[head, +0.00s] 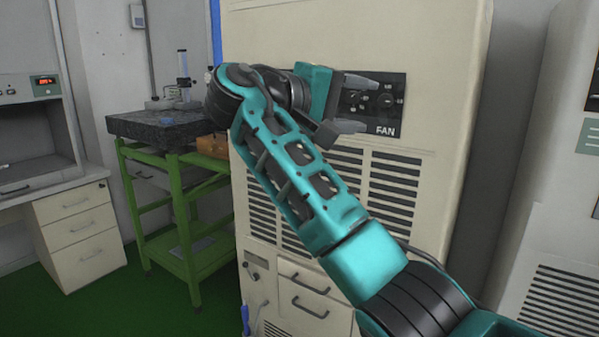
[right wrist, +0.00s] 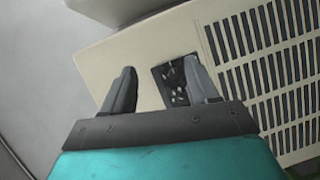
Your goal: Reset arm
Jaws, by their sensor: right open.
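My right arm, teal and black, reaches up from the lower right in the head view. Its gripper (head: 358,104) is in front of the black FAN control panel (head: 392,106) on a beige cabinet (head: 455,60). The two grey fingers are apart with nothing between them. In the right wrist view the open gripper (right wrist: 160,90) points at the cabinet, with the panel (right wrist: 172,84) between and behind the fingers, close to the right one. Knobs show on the panel; the gripper hides part of it in the head view. I cannot tell the exact gap to the panel. My left gripper is not in view.
Slatted vents (head: 395,185) and drawers (head: 305,290) are below the panel. A green stand (head: 185,225) with a dark slab (head: 150,127) stands left. A white drawer desk (head: 85,230) is far left. Another cabinet (head: 545,225) stands right.

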